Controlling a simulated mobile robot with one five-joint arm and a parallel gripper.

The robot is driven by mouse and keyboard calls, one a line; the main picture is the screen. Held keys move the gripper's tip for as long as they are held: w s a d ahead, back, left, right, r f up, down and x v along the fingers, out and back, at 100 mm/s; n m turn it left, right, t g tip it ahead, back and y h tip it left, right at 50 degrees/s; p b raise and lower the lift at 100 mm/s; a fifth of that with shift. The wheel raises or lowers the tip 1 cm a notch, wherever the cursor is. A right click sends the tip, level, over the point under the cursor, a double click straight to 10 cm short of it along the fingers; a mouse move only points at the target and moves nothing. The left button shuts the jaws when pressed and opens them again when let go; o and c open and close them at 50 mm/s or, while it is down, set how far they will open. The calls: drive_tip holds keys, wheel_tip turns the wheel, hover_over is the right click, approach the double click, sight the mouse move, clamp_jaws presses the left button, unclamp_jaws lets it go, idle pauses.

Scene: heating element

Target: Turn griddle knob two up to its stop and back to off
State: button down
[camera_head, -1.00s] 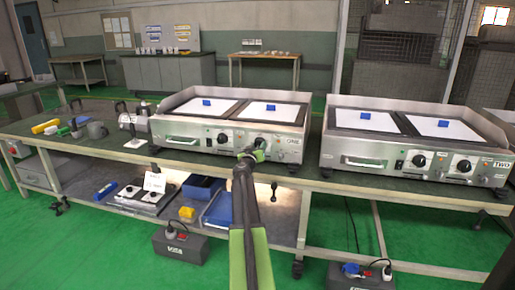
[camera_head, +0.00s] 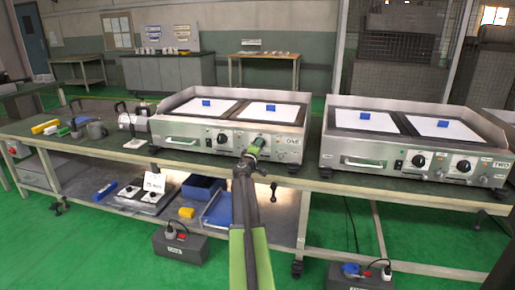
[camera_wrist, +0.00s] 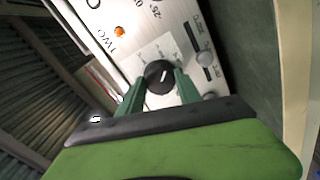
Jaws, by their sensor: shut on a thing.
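My gripper (camera_wrist: 160,88) is shut on a round black knob (camera_wrist: 160,76), with one green finger on each side of it in the wrist view. The knob has a white pointer line, seen tilted in this view. Its steel panel carries lettering that reads like TWO and a lit orange lamp (camera_wrist: 119,31). In the head view my gripper (camera_head: 256,144) is at the right-hand knob of the left griddle (camera_head: 178,127), which is marked ONE, and it largely hides that knob. The left knob (camera_head: 222,138) of this griddle is in plain view.
A second griddle (camera_head: 340,147), marked TWO, stands to the right on the same bench, with its own two knobs. A kettle (camera_head: 136,122) and mugs stand at the left. Bins and a boxed unit (camera_head: 180,242) are below. The floor in front is green.

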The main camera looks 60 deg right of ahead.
drive_tip(key=n, duration=2.7)
drive_tip(key=shift+w+r+n, duration=0.1)
drive_tip(key=shift+r+n, duration=0.05)
drive_tip(key=shift+n, duration=0.25)
drive_tip(key=c, duration=0.8)
unclamp_jaws()
drive_tip(key=shift+a, duration=0.1)
drive_tip(key=v, duration=1.7)
drive_tip(key=shift+a, duration=0.15)
